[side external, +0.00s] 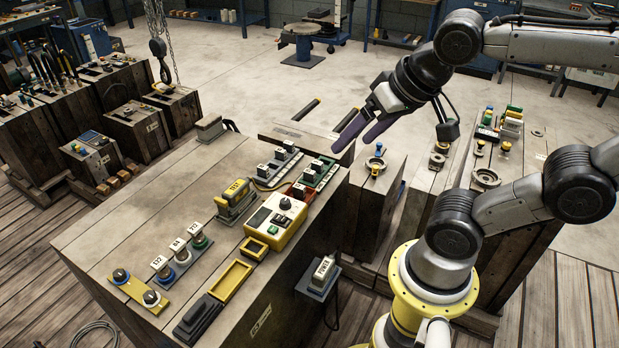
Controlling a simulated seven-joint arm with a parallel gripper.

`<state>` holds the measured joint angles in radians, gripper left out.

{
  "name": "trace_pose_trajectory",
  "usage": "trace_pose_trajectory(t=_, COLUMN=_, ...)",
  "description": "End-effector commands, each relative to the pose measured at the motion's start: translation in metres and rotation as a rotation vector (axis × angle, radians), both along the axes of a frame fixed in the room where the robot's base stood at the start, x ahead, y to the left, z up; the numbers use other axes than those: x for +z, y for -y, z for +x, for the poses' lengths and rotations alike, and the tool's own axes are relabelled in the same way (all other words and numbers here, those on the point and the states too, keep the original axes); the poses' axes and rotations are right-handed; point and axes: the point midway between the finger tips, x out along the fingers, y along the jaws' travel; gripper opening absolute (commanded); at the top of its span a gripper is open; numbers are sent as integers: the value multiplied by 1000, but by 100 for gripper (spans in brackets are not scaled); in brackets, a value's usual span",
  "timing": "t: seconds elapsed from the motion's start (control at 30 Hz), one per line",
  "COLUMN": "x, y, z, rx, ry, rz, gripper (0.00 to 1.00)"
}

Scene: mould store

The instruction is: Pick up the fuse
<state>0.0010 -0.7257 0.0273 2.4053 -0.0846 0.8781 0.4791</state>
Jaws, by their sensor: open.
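My gripper (353,147) is open and empty, with purple fingers pointing down and left. It hangs in the air above the far right end of the wooden bench (130,215). I cannot tell which piece is the fuse. Small pieces with white labels stand in a row at the bench's left: one on a blue base (163,270), one in the middle (180,252) and one with a green part (199,238). A yellow and grey labelled block (235,198) stands behind them. More small labelled pieces stand in a grey strip (277,168) near the gripper.
A yellow meter box (275,220) and a green-and-red strip (316,176) stand on the bench. A yellow plate (138,291) is at left. A hook (160,55) hangs behind.

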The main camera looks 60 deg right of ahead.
Motion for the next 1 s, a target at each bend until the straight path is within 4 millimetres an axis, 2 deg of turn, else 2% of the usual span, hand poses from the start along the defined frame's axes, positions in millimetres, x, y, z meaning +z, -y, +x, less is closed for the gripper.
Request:
trace_pose_trajectory(t=0.13, x=16, y=22, z=47, rx=-291, ry=7, rz=78, gripper=80)
trace_pose_trajectory(t=0.27, x=16, y=48, z=99, rx=-559, ry=7, rz=130, gripper=80)
trace_pose_trajectory(t=0.37, x=2, y=71, z=139, rx=-743, ry=2, rz=150, gripper=80)
trace_pose_trajectory(t=0.47, x=-21, y=94, z=176, rx=-895, ry=-6, rz=155, gripper=80)
trace_pose_trajectory(t=0.6, x=-70, y=128, z=214, rx=-1055, ry=-41, rz=131, gripper=80)
trace_pose_trajectory(t=0.7, x=-110, y=148, z=229, rx=-1111, ry=-88, rz=95, gripper=80)
trace_pose_trajectory(t=0.8, x=-145, y=162, z=233, rx=-1126, ry=-149, rz=56, gripper=80)
trace_pose_trajectory(t=0.9, x=-171, y=169, z=229, rx=-1143, ry=-202, rz=38, gripper=80)
trace_pose_trajectory(t=1.0, x=-185, y=172, z=223, rx=-1152, ry=-232, rz=28, gripper=80)
